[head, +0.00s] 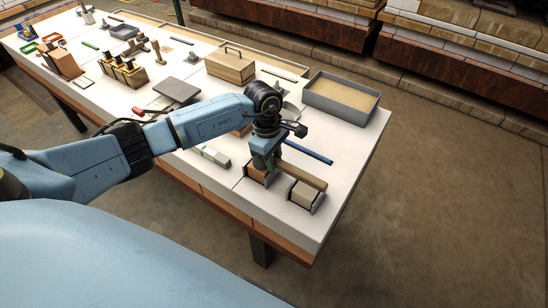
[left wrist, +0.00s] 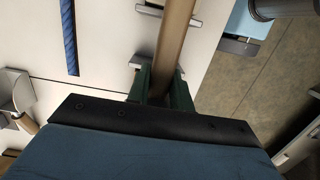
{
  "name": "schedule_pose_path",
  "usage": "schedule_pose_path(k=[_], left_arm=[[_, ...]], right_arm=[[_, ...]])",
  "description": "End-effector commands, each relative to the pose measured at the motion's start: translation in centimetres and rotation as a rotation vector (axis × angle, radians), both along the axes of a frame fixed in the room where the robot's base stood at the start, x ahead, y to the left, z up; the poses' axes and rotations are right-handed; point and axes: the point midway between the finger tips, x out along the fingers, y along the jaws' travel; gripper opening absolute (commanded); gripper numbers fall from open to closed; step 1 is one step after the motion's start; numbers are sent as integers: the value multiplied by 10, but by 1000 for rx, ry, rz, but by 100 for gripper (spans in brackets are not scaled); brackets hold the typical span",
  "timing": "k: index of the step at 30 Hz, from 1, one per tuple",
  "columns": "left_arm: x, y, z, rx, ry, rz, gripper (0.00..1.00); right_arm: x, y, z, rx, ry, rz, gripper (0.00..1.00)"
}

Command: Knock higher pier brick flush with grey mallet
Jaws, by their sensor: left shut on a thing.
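My left gripper (head: 263,163) is low over the right part of the white table. In the left wrist view its green fingers (left wrist: 160,88) are shut on a brown wooden handle (left wrist: 175,30). In the head view the handle (head: 307,176) reaches right from the gripper; I cannot make out a mallet head on it. A brown block (head: 257,174) is just below the gripper, partly hidden. A beige block (head: 304,196) with dark edges stands to its right, near the front edge. I cannot tell which block is higher. My right gripper is not in view.
A blue bar (head: 308,152) lies behind the handle. A grey tray (head: 342,98) of sand stands at the back right, beside a wooden box (head: 230,66). A pale block (head: 215,156) lies left of the gripper. Several tools fill the table's far left.

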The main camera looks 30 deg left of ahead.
Motion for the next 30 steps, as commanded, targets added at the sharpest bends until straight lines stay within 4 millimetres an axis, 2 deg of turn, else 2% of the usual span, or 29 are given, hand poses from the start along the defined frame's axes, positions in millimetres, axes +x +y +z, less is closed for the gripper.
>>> schedule_pose_path(k=[22, 30], left_arm=[[2, 1, 64, 0, -6, 1, 0], [2, 1, 69, 1, -5, 2, 0]], right_arm=[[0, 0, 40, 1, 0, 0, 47], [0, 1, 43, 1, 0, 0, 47]])
